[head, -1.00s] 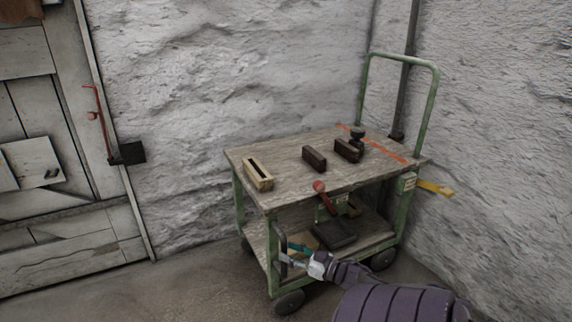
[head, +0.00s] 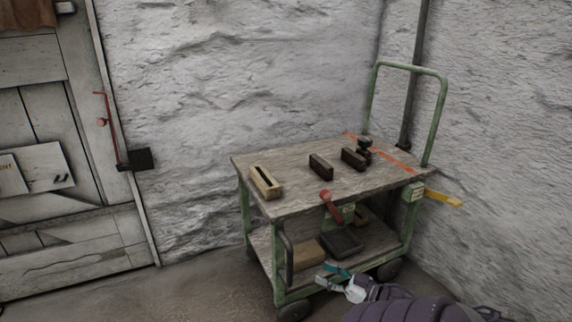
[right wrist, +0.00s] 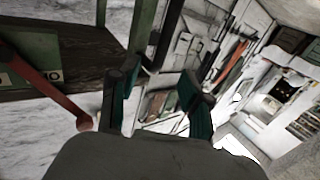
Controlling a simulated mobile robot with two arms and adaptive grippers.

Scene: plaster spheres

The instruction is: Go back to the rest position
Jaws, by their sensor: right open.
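My right gripper (head: 323,275) is low in the head view, in front of the lower shelf of a green-framed cart (head: 312,210). Its fingers are apart and nothing is between them. In the right wrist view its two dark teal-edged fingers (right wrist: 160,88) stand well apart, with open room and a cluttered wall beyond. In that view, part of the cart with a red lever (right wrist: 50,85) shows at left. My left gripper is not in view.
The cart's wooden top holds a light wooden box (head: 265,182), two dark blocks (head: 321,166) (head: 353,158) and a small dark knob-like thing (head: 364,145). A red-handled lever (head: 328,203) and a yellow handle (head: 444,199) stick out. Floor at left (head: 190,290) is clear.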

